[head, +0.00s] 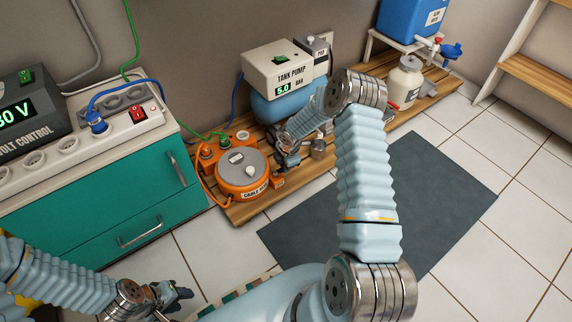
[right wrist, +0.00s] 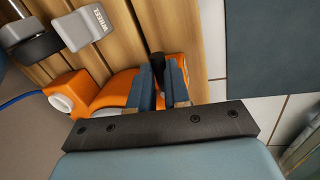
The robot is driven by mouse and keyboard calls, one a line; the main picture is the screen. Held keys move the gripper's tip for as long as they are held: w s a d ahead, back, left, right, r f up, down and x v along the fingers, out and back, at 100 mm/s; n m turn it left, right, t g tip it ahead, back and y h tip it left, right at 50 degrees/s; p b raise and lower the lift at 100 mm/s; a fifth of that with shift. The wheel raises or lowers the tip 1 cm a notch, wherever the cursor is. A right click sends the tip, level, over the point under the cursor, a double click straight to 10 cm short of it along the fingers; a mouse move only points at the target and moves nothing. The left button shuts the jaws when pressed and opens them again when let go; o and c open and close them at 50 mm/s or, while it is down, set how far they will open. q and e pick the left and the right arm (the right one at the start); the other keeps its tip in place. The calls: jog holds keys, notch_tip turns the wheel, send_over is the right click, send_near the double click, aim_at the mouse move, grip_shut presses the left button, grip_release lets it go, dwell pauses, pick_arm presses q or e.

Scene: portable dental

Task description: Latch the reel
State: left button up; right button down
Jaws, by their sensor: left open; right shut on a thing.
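The orange cable reel (head: 238,172), with a grey top and a label on its front, sits on the wooden pallet beside the teal cabinet. My right gripper (head: 287,158) is low at the reel's right side. In the right wrist view its two blue-padded fingers (right wrist: 163,88) are close together on a small part at the reel's orange edge (right wrist: 105,95), which I take for the latch. The fingers mostly hide that part; a dark knob (right wrist: 157,65) shows just beyond them. My left gripper (head: 176,294) is open and empty at lower left, far from the reel.
The tank pump (head: 280,70) stands behind the reel. A grey piece marked WHEEL (right wrist: 85,25) lies near my right gripper. The teal cabinet (head: 110,215) with a power strip (head: 90,140) stands at left. A dark mat (head: 400,200) covers clear floor at right.

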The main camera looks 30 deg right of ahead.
jog(key=shift+w+n, duration=0.25)
jog(key=shift+n, duration=0.45)
jog(key=c, duration=1.1)
grip_release()
jog(key=shift+r, duration=0.1)
notch_tip(320, 180, up, 13)
jog(key=s+p, duration=0.2)
jog(key=p, duration=0.1)
jog(key=shift+s+r, duration=0.15)
jog(key=shift+s, duration=0.15)
jog(key=shift+d, duration=0.1)
